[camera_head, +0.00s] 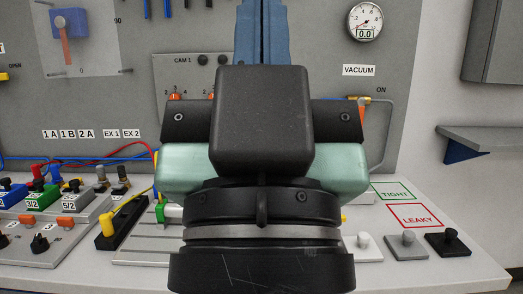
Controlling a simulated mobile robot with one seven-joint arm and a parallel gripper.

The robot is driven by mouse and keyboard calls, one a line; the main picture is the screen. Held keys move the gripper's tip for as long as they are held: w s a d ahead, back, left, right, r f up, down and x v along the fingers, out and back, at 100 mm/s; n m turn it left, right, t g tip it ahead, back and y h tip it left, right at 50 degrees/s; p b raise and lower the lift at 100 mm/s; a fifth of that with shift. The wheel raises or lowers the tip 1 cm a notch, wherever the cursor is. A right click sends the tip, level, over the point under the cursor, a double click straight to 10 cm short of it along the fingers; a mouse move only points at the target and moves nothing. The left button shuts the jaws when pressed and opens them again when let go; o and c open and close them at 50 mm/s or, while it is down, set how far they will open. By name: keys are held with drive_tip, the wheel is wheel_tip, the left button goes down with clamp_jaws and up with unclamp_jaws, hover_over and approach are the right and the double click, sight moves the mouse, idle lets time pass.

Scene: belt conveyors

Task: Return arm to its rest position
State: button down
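My gripper (262,125) fills the middle of the head view, seen from behind at the end of my arm. A black block sits at its centre, with dark screwed plates and pale green parts on both sides and black and silver rings below. It appears to be in front of the grey panel (135,105) and the bench (450,255), covering parts of both. Its fingertips are hidden, so I cannot tell whether it is open or shut or holds anything.
A vacuum gauge (365,21) is on the panel at upper right. Coloured valve blocks (38,196) and cables stand at left. Dark and grey knobbed blocks (407,245) stand at right near TIGHT and LEAKY labels (416,215). A wall shelf (485,140) is at far right.

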wheel_tip(320, 180, up, 29)
drive_tip(key=p, duration=2.7)
drive_tip(key=shift+r, duration=0.15)
